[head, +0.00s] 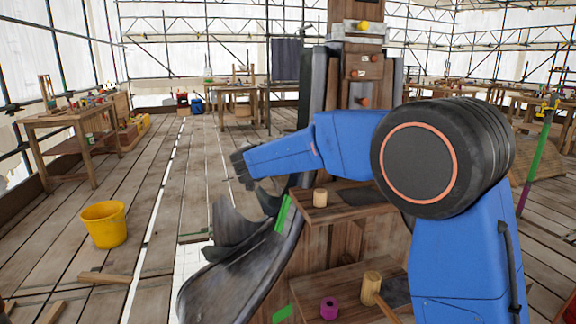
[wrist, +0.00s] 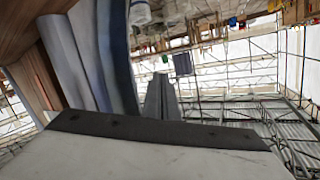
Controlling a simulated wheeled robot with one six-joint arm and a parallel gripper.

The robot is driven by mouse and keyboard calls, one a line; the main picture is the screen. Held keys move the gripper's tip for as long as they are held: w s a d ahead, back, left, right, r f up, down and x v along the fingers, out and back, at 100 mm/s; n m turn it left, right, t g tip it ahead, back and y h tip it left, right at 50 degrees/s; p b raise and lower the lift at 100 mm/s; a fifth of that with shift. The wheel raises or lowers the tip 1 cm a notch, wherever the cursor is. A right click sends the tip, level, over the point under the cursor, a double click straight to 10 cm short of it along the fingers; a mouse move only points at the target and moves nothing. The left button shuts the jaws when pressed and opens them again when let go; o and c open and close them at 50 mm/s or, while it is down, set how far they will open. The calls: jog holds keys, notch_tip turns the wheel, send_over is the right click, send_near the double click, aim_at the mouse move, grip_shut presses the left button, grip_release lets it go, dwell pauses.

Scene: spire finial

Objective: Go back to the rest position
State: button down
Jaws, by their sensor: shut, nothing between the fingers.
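My blue arm reaches leftward across the head view, and my gripper (head: 242,168) is at its far left end, dark and small. It is shut and empty. It is in front of the curved grey metal sheeting (head: 262,262) of the spire, above its torn lower part; I cannot tell the gap. The wooden spire post (head: 357,62) rises behind my arm, with orange-red knobs on its face. In the wrist view a narrow grey tapered shape (wrist: 160,98) stands mid-frame, above a dark bar and a pale surface.
Wooden ledges hold a wooden cylinder (head: 320,198), a magenta ring (head: 329,308) and a mallet (head: 372,286). A yellow bucket (head: 104,224) and loose timber (head: 104,277) lie on the plank floor at left. A workbench (head: 75,135) stands far left. The floor between has free room.

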jog(key=s+d+r+n+g+y, duration=0.1)
jog(key=s+d+r+n+y, duration=0.2)
jog(key=s+d, duration=0.4)
jog(key=s+d+r+n+g+y, duration=0.1)
jog(key=s+d+r+n+y, duration=0.2)
jog(key=s+d, duration=0.4)
jog(key=s+d+f+g+h, duration=0.1)
jog(key=s+d+f+g, duration=0.2)
jog(key=s+d+f, duration=0.4)
jog(key=s+d+f+g+h, duration=0.1)
jog(key=s+d+f+g, duration=0.2)
jog(key=s, duration=1.9)
jog(key=s+d+f+g+h, duration=0.1)
jog(key=s+d+f+g, duration=0.1)
jog(key=s+d+f, duration=1)
jog(key=shift+s+f+g+h, duration=0.4)
jog(key=shift+s+f, duration=0.1)
jog(key=shift+s, duration=0.65)
